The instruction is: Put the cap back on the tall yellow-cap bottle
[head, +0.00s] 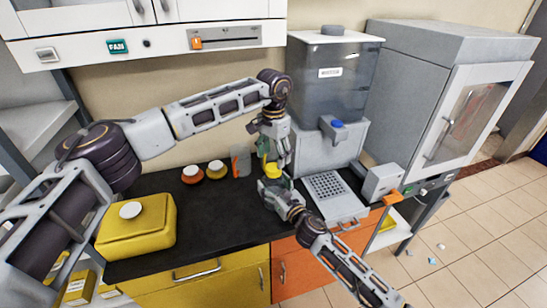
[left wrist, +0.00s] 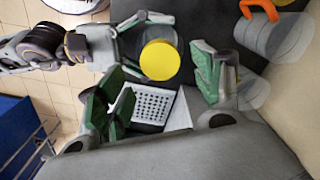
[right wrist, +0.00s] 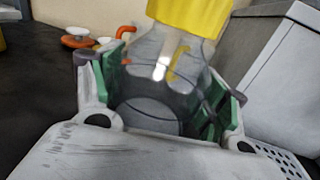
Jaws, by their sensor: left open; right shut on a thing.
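The tall clear bottle (right wrist: 165,60) stands upright in my right gripper (right wrist: 170,85), which is shut around its body. The yellow cap (right wrist: 190,14) sits over the bottle's top in the right wrist view; whether it is fully seated cannot be told. The cap shows as a round yellow disc in the left wrist view (left wrist: 160,60) and in the head view (head: 271,169). My left gripper (left wrist: 160,80) is open, with its green-padded fingers apart on either side of the cap and no clear contact. In the head view, my left gripper (head: 277,150) is just above my right gripper (head: 275,188).
A clear vessel with an orange handle (head: 240,162) stands behind on the black counter (head: 225,215). A yellow box (head: 140,235) is at left. A perforated plate (head: 327,185) and grey bioreactor (head: 335,75) are at right.

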